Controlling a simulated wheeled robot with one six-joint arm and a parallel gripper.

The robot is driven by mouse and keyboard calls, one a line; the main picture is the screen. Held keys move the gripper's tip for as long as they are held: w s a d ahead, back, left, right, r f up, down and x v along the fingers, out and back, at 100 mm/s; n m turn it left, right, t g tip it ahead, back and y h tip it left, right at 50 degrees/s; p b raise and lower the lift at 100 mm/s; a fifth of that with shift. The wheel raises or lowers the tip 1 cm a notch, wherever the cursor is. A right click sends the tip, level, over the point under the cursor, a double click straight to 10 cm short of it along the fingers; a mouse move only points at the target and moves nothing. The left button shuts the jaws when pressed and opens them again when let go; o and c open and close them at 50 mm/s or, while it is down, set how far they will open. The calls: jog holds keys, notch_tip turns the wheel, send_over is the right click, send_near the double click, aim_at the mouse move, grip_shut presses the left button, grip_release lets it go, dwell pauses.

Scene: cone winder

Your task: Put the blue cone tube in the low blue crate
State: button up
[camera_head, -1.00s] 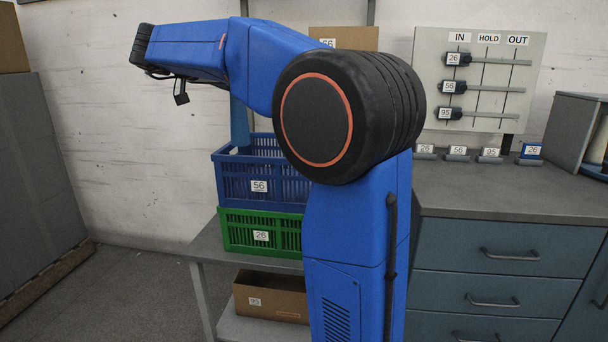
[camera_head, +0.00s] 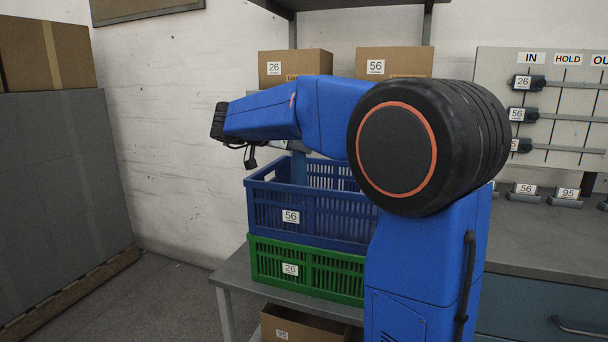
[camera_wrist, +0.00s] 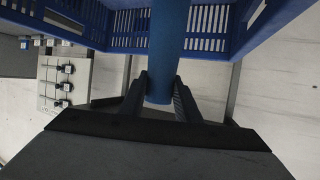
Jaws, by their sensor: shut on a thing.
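The blue cone tube (camera_wrist: 168,50) is gripped between the two dark fingers of my gripper (camera_wrist: 162,88) in the wrist view. Its near end sticks out slightly between the fingers, and its other end runs out of the picture's top. In the head view the tube (camera_head: 299,167) hangs upright under my arm at the blue crate (camera_head: 325,225), which has slotted walls and a 56 label. The crate's walls (camera_wrist: 110,28) show on both sides of the tube in the wrist view. I cannot tell whether the tube touches the crate floor. My arm hides the gripper in the head view.
The blue crate stands on a green crate (camera_head: 320,278) labelled 26, on a grey table. Cardboard boxes (camera_head: 294,66) sit on a shelf behind.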

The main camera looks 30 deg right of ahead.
aim_at(294, 163)
jog(key=shift+f, duration=2.75)
jog(key=o, duration=1.1)
jog(key=shift+o, duration=0.2)
jog(key=shift+a+r, duration=0.1)
jog(key=shift+r, duration=0.1)
jog(key=v, duration=1.2)
jog(key=shift+f, duration=0.1)
